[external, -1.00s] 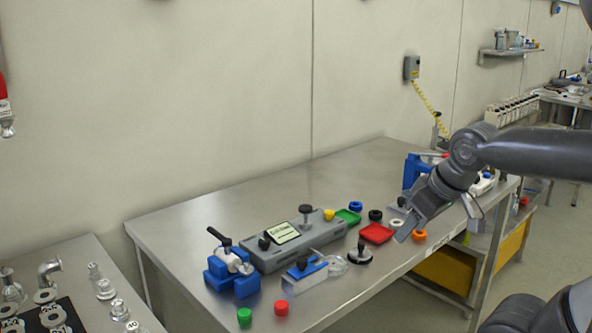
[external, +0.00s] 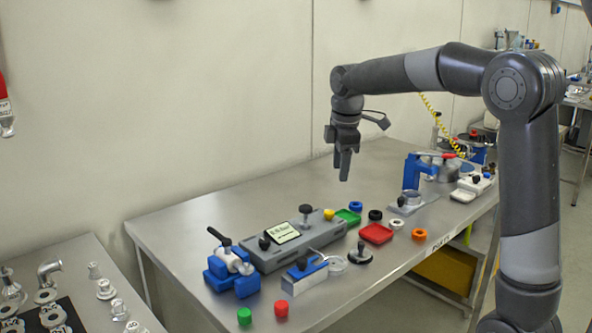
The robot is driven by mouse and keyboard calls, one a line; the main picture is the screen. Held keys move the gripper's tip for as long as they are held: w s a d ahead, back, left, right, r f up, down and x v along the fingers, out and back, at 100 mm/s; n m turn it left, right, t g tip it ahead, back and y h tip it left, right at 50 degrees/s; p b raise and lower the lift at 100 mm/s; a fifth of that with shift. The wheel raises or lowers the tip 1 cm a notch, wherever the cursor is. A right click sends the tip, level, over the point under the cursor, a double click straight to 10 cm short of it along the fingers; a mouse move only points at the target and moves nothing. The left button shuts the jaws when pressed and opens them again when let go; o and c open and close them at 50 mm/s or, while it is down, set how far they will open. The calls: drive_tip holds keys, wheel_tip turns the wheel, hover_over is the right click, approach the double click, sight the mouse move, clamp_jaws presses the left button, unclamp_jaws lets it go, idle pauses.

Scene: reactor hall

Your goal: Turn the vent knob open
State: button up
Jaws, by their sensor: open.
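A long grey box (external: 325,229) with a pale label plate (external: 283,233) lies on the steel table. A black knob on a stem (external: 305,210) stands on it, and a smaller black knob (external: 264,242) sits near its left end. I cannot tell from any readable marking which knob is the vent knob. My gripper (external: 343,170) points down in the air, above and to the right of the box in the picture. It is open and empty, apart from everything on the table.
A blue clamp with a black lever (external: 222,238) stands left of the box. The table's back left is clear.

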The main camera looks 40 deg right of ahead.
sight(329, 211)
drive_tip(key=w+d+f+n+g, duration=0.1)
drive_tip(key=w+d+f+n, duration=0.4)
drive_tip(key=w, duration=0.3)
drive_tip(key=shift+m, duration=0.7)
wheel_tip(329, 211, down, 11)
drive_tip(key=shift+f, duration=0.1)
drive_tip(key=c, duration=1)
